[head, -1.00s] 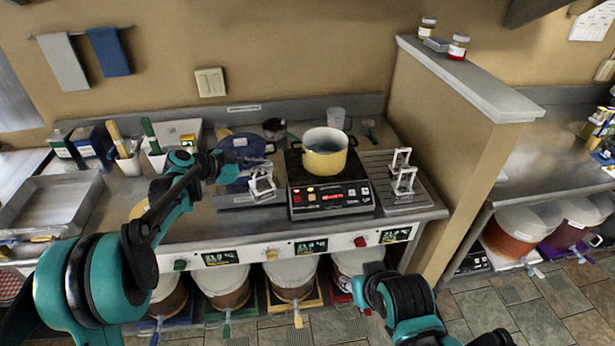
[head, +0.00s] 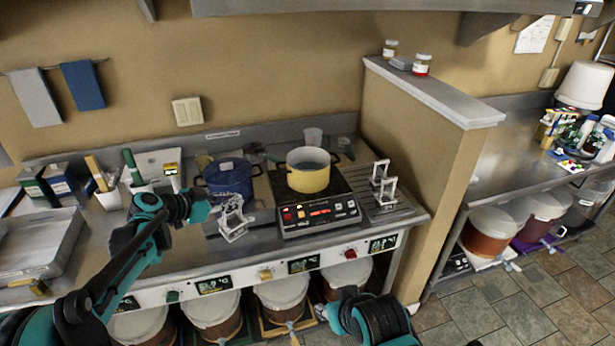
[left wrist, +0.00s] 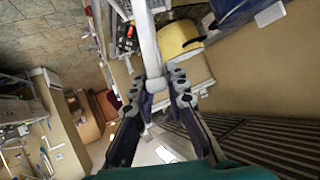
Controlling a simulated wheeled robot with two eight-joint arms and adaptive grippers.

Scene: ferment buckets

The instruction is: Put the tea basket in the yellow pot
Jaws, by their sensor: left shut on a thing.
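The tea basket (head: 234,219), a pale open metal frame, is at the tip of my left gripper (head: 212,209), left of and nearer than the yellow pot. In the left wrist view its pale bar (left wrist: 148,45) runs between the shut fingers of the left gripper (left wrist: 162,88). The yellow pot (head: 308,180) stands upright and open on the black induction cooker (head: 318,215), with a dark liquid or interior visible. It also shows in the left wrist view (left wrist: 180,40). Whether the basket touches the counter is unclear. My right gripper is out of view.
A blue pot (head: 228,180) stands behind the basket, left of the cooker. Similar metal frames (head: 383,187) stand on the ribbed rack (head: 398,208) to the right. A partition wall (head: 425,150) bounds the right side. A metal tray (head: 40,245) lies far left.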

